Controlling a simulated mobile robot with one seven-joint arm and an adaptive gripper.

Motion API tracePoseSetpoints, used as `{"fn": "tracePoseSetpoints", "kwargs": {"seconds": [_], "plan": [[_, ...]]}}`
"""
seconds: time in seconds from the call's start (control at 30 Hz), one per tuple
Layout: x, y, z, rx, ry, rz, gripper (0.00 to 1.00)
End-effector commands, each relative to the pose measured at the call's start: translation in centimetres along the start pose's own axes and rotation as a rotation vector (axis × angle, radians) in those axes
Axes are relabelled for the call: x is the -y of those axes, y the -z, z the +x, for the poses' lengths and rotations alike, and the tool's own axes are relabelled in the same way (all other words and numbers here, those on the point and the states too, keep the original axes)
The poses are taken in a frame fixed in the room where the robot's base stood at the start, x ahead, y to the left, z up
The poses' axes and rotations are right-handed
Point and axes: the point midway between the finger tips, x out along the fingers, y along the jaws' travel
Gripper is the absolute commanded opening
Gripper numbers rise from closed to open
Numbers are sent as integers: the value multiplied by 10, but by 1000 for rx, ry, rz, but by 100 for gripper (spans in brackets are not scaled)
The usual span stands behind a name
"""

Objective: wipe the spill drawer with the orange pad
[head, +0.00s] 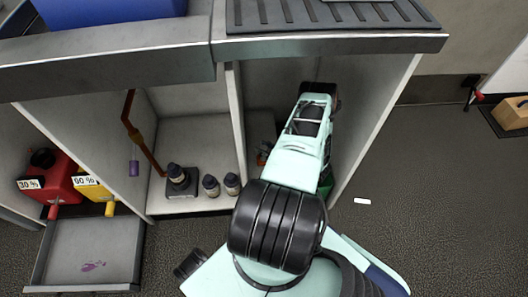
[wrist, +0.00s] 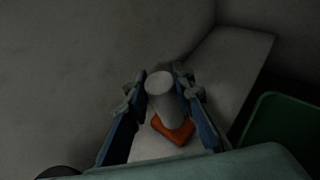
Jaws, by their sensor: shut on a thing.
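The spill drawer (head: 52,262) is pulled out at the lower left in the head view, with a small purple spill (head: 93,266) on its floor. My gripper (wrist: 160,88) is inside the right-hand cabinet bay, far to the right of the drawer. In the wrist view its two fingers close on the grey upright handle of the orange pad (wrist: 174,131). The pad is below the fingers, close to a pale ledge; I cannot tell whether it touches it.
A green bin (wrist: 283,135) stands right of the pad. Cabinet walls (head: 376,125) enclose the bay. Dark bottles (head: 211,185) stand in the middle bay, beside a purple-ended hanging tool (head: 134,168). Red (head: 50,180) and yellow (head: 92,188) containers stand behind the drawer. A counter overhangs above.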

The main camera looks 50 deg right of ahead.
Motion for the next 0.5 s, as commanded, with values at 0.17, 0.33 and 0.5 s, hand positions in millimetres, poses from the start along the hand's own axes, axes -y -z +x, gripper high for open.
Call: {"fn": "tracePoseSetpoints", "kwargs": {"seconds": [0.17,0.33,0.5], "plan": [[2,-33,-13,2,2,-2,0],[2,-65,-27,2,2,-1,0],[1,-85,-35,1,2,0,0]]}}
